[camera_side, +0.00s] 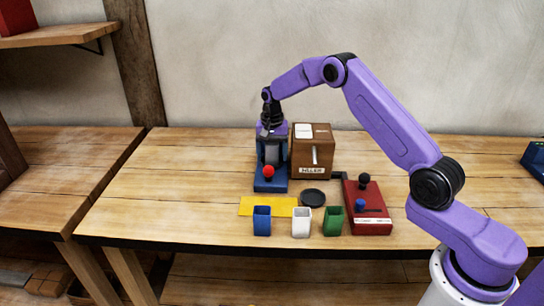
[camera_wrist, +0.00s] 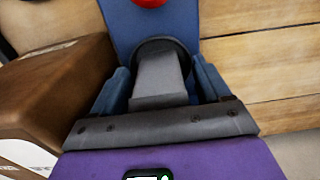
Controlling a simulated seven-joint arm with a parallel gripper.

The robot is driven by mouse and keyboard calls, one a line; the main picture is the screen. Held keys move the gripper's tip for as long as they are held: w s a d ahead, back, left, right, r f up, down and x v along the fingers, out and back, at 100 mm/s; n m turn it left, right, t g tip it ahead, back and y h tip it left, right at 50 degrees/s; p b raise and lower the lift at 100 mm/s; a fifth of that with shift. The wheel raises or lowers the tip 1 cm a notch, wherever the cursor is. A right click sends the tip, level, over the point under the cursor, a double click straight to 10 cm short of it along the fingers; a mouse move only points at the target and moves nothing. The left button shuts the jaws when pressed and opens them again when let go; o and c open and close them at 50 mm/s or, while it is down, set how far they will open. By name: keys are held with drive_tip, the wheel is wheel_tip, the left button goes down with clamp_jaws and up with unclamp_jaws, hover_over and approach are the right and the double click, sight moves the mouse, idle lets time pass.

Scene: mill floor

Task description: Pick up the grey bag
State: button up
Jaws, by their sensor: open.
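A grey block-like shape, which I take for the grey bag (camera_side: 271,153), stands upright at the blue stand (camera_side: 270,185) with a red knob (camera_side: 268,172). In the wrist view the grey bag (camera_wrist: 158,75) is in the middle, in front of a dark round part of the stand. My gripper (camera_side: 271,150) points down over it from above. In the wrist view my gripper (camera_wrist: 163,85) is open, with a blue finger on each side of the bag and a visible gap at each side. The bag's lower part is hard to make out.
A brown wooden box (camera_side: 312,155) stands close on the right. In front are a yellow mat (camera_side: 255,203), a blue cup (camera_side: 262,222), a white cup (camera_side: 301,224), a green cup (camera_side: 333,222), a black disc (camera_side: 313,198) and a red box (camera_side: 370,215). The table's left is clear.

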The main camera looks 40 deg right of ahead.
drive_tip(key=shift+f, duration=0.1)
drive_tip(key=c, duration=0.9)
drive_tip(key=shift+c, duration=1)
